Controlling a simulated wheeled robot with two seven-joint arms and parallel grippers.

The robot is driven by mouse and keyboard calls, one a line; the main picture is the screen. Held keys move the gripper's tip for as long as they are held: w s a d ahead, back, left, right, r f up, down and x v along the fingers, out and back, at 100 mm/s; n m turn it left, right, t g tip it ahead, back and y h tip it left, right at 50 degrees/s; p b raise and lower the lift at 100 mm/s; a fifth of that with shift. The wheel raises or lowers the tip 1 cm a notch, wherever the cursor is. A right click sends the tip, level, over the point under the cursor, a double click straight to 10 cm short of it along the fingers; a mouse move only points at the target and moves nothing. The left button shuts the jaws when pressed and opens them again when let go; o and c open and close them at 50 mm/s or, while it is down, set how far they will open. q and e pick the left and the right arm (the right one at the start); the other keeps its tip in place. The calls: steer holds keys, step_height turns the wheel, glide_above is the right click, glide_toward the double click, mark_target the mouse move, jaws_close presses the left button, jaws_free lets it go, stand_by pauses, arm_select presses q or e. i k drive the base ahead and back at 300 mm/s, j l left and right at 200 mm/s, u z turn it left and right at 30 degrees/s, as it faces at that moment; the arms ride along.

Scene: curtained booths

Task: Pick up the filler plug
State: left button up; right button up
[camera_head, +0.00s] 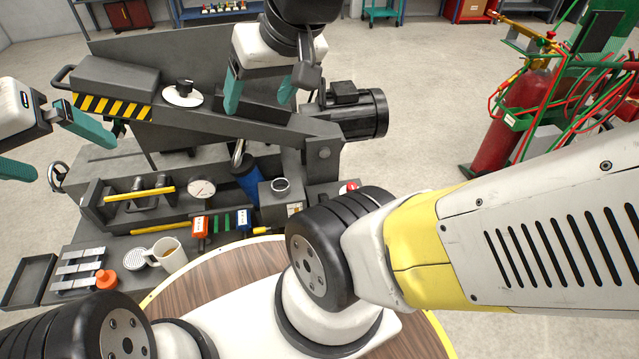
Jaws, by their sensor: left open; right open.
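I cannot tell for certain which part is the filler plug. A small orange-red knobbed cap (106,279) stands on the bench at lower left, beside several metal bars. A grey box with a round silver-rimmed opening (281,186) sits at the machine's front right, and a small red part (348,187) shows to its right, partly hidden by my arm. My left gripper (70,160) is open and empty at the left edge, above and away from the orange-red cap. My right gripper (258,107) is open and empty, with teal fingers pointing down over the machine's upper arm.
The machine carries a hazard-striped block (112,107), a dial gauge (201,188) and a motor (352,112). A white mug (168,253) and a dark tray (28,281) stand at lower left. A red gas cylinder (508,125) stands at right. The floor between is clear.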

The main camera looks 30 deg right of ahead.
mark_target(106, 280)
steer(key=l+z, duration=0.25)
steer(key=k+z, duration=0.1)
steer(key=z, duration=0.15)
steer(key=u, duration=1.7)
steer(key=i+j, duration=0.1)
steer(key=i, duration=0.4)
steer(key=i+j, duration=0.1)
steer(key=j, duration=0.25)
steer(key=i+j, duration=0.15)
steer(key=j, duration=0.15)
